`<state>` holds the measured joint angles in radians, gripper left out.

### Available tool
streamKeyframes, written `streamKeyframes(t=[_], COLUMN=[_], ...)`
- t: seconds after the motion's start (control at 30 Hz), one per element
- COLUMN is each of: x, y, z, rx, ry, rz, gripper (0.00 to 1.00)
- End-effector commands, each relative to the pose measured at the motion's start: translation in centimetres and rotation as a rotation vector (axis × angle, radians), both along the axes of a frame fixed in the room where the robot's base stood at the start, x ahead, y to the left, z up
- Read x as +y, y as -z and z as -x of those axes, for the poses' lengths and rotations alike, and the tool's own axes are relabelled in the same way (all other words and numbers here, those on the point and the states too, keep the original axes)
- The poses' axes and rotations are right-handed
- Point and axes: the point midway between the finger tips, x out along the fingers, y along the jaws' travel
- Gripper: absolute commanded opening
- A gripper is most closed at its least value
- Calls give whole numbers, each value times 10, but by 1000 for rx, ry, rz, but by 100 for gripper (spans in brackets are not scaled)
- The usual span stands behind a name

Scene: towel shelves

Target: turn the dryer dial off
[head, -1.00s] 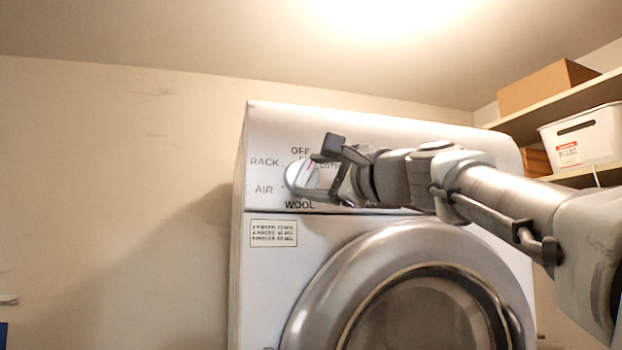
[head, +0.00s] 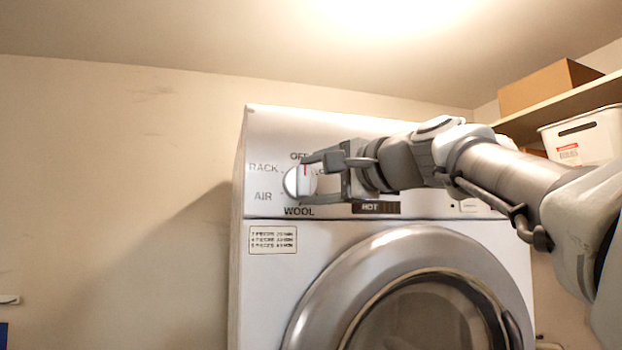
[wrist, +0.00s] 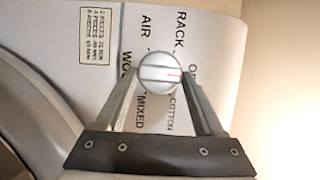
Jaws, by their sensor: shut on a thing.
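The dryer dial (head: 296,184) is a round white knob with a red mark, at the upper left of the dryer's (head: 262,290) front panel. Around it are the labels OFF, RACK, AIR and WOOL. In the head view the red mark points nearly straight up, towards OFF. My gripper (head: 306,180) reaches in from the right and is shut on the dial, one finger above and one below. In the wrist view the dial (wrist: 158,72) sits between both fingertips (wrist: 161,79), its red mark towards the partly hidden OFF label. COTTON is partly covered by a finger.
A small display reading HOT (head: 370,208) is below my wrist. The round dryer door (head: 335,290) is below. At the right, shelves hold a white bin (head: 590,138) and a cardboard box (head: 545,86). The space left of the dryer is clear.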

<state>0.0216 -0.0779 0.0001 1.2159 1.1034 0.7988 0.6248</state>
Motion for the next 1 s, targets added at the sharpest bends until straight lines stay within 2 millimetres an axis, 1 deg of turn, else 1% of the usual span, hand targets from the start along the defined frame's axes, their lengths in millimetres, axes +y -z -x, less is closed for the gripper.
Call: streamKeyframes(t=[0.23,0.27,0.4,0.43,0.67,0.77,0.87,1.0], x=[0,0,0,0,0,-4,-13,-32], y=[1,1,1,1,0,1,2,3], z=[0,0,0,0,1,5,16,40], rx=[2,2,1,1,1,-1,-2,-3], ry=[-2,-1,-1,-1,0,1,3,3], rz=[1,1,0,0,-1,-1,-1,-1], gripper=[14,72,97,100,100,100,100,100])
